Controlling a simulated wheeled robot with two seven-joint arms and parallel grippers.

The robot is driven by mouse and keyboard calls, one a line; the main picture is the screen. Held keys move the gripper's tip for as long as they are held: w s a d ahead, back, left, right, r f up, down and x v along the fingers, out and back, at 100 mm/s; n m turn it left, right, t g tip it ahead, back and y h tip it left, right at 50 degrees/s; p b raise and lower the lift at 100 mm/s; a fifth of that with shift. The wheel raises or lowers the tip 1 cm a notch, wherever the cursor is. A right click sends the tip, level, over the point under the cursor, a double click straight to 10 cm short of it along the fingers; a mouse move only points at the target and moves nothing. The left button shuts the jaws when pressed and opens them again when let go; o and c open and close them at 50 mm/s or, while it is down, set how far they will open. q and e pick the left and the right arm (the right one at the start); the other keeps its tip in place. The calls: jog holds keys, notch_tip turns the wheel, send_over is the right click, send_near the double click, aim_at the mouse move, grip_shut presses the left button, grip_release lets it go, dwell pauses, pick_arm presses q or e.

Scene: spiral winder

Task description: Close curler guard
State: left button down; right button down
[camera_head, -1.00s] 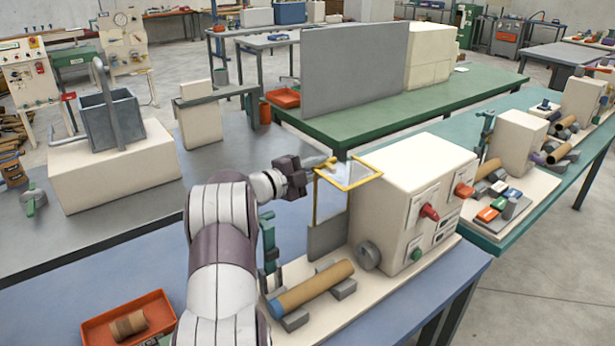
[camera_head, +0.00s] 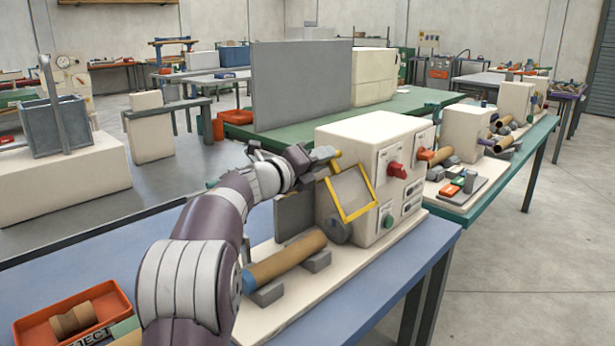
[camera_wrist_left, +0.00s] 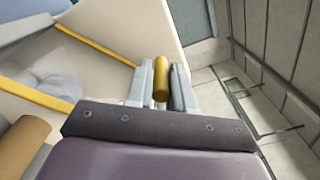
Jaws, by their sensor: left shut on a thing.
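The curler guard (camera_head: 372,208) is a clear panel in a yellow frame on the left face of the cream machine box (camera_head: 350,130). It is tilted, its lower edge hanging out in front of the grey chuck (camera_head: 337,229). My left gripper (camera_head: 331,157) is at the guard's upper edge. In the left wrist view its fingers (camera_wrist_left: 161,85) are shut on a yellow handle (camera_wrist_left: 161,78); the yellow frame bars (camera_wrist_left: 35,92) show at the left. My right gripper is not in view.
A brown tube (camera_head: 285,258) with a blue end lies on grey supports below the guard. A grey plate (camera_head: 294,216) stands behind the tube. An orange tray (camera_head: 62,318) with a brown roll is at the lower left. Red and green knobs are on the box front.

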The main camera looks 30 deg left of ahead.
pick_arm(q)
jog(key=s+d+f+m+b, duration=0.1)
jog(key=d+f+m+b, duration=0.4)
jog(key=b, duration=0.7)
notch_tip(320, 180, down, 2)
jog(key=shift+s+f+m, duration=0.2)
jog(key=shift+f+m, duration=0.05)
jog(key=shift+m, duration=0.85)
jog(key=shift+d+f, duration=0.1)
jog(key=shift+f, duration=0.05)
jog(key=c, duration=1.2)
grip_release()
jog(key=shift+o, duration=0.6)
jog(key=shift+d, duration=0.1)
jog(key=shift+s, duration=0.1)
